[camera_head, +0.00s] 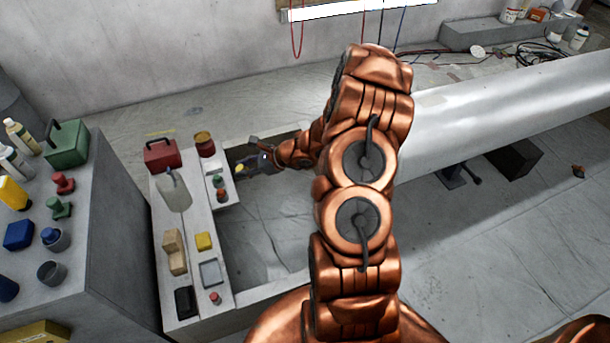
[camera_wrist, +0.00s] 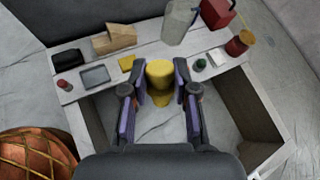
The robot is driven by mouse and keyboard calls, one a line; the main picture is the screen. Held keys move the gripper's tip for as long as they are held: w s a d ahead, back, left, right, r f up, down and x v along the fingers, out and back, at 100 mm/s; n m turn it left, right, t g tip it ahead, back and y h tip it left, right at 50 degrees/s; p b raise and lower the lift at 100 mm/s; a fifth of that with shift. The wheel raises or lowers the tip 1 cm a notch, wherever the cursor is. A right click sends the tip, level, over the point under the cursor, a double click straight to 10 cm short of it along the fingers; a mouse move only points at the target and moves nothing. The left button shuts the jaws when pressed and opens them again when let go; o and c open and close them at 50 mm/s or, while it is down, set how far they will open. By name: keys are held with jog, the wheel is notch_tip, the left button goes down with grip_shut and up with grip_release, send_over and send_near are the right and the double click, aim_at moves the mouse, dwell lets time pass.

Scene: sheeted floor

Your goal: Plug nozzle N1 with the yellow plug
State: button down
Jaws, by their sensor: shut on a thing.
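The yellow plug (camera_wrist: 160,72) sits between the two fingers of my gripper (camera_wrist: 160,84) in the wrist view. My gripper is shut on it, and the plug's top stands clear of the fingertips. In the head view my gripper (camera_head: 250,165) is at the left end of my arm, beside the white plank bench, and only a small bit of the yellow plug (camera_head: 239,168) shows. A white cylindrical tank or pipe (camera_head: 510,105) lies at the right of the head view. I cannot make out a nozzle marked N1 in either view.
The plank bench (camera_head: 172,239) bears a red box (camera_head: 161,153), a clear jug (camera_head: 174,188), a wooden block (camera_head: 174,252) and a yellow block (camera_head: 204,241). A concrete block at left carries a green box (camera_head: 66,143) and several plugs. Sheeted floor (camera_head: 450,265) at right is mostly clear.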

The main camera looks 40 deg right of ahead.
jog(key=s+d+f+n+g+h+b, duration=0.25)
jog(key=d+f+h+b, duration=0.4)
jog(key=d+f, duration=0.85)
jog(key=w+d+f+g+h+b, duration=0.1)
jog(key=w+d+f+b, duration=0.1)
jog(key=d, duration=0.3)
jog(key=w+d+f+n+g+h+b, duration=0.1)
jog(key=w+d+f+b, duration=0.1)
jog(key=d+b, duration=0.3)
jog(key=shift+w+d+f+g+h, duration=0.25)
jog(key=shift+d+f+g+h, duration=0.1)
jog(key=shift+d+f, duration=0.2)
jog(key=shift+s+r+p, duration=0.1)
jog(key=shift+r+p, duration=0.1)
jog(key=shift+p, duration=0.7)
jog(key=p, duration=0.3)
jog(key=shift+r+g, duration=0.1)
jog(key=shift+g, duration=0.3)
jog(key=shift+s+d+f+b, duration=0.1)
jog(key=shift+s+d+b, duration=0.2)
jog(key=shift+d, duration=0.6)
jog(key=shift+s+d+f+b, duration=0.1)
jog(key=shift+s+d+b, duration=0.2)
jog(key=shift+d, duration=0.6)
jog(key=shift+s+d+f+b, duration=0.1)
jog(key=shift+s+d+b, duration=0.2)
jog(key=shift+d, duration=0.6)
